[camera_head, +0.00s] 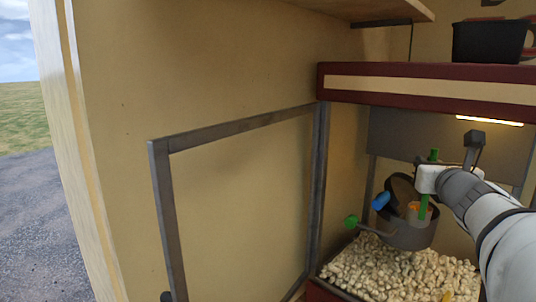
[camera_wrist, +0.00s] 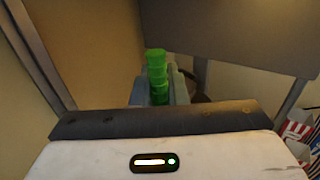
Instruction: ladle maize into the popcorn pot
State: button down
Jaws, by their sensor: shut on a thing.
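The popcorn pot (camera_head: 408,237) is a grey kettle hanging inside the cabinet above a heap of popcorn. Its dark lid (camera_head: 400,188) stands tilted up, with a blue knob (camera_head: 380,201). A green knob (camera_head: 351,222) on a rod sticks out to the left of the pot. My gripper (camera_head: 428,180) is over the pot and shut on the green handle of the ladle (camera_head: 423,207), which is roughly upright. The handle also shows between the fingers in the wrist view (camera_wrist: 157,72). An orange patch, perhaps maize, shows at the pot's opening. The ladle's bowl cannot be made out.
Popcorn (camera_head: 385,268) covers the cabinet floor below the pot. A framed door (camera_head: 160,200) stands open at the left. The cabinet's red top edge (camera_head: 420,70) is above my arm, with a black pot (camera_head: 487,42) on it. Striped boxes (camera_wrist: 297,130) stand at the right.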

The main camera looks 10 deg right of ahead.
jog(key=w+d+p, duration=0.5)
jog(key=w+d, duration=0.5)
jog(key=d, duration=0.2)
jog(key=a+f+n+t+y+b, duration=0.1)
jog(key=a+f+n+b, duration=0.2)
jog(key=b, duration=0.7)
jog(key=s+a+f+n+t+y+b, duration=0.1)
jog(key=a+f+n+t+y+b, duration=0.1)
jog(key=a+n+b, duration=0.2)
jog(key=a+f+n+t+y+b, duration=0.2)
jog(key=n+b, duration=0.7)
jog(key=b, duration=0.9)
jog(key=shift+s+a+f, duration=0.4)
jog(key=shift+a+f, duration=0.35)
jog(key=shift+f, duration=0.1)
jog(key=shift+s+a+f+n+y+b, duration=0.1)
jog(key=shift+a+f+n+y+b, duration=0.25)
jog(key=shift+n+b, duration=0.55)
jog(key=shift+a+f+n+y+b, duration=0.15)
jog(key=shift+f+n+y+b, duration=0.25)
jog(key=shift+b, duration=0.7)
jog(key=shift+s+a+f+n+y+b, duration=0.1)
jog(key=shift+a+f+n+y+b, duration=0.25)
jog(key=shift+n+b, duration=0.6)
jog(key=shift+d+r, duration=0.1)
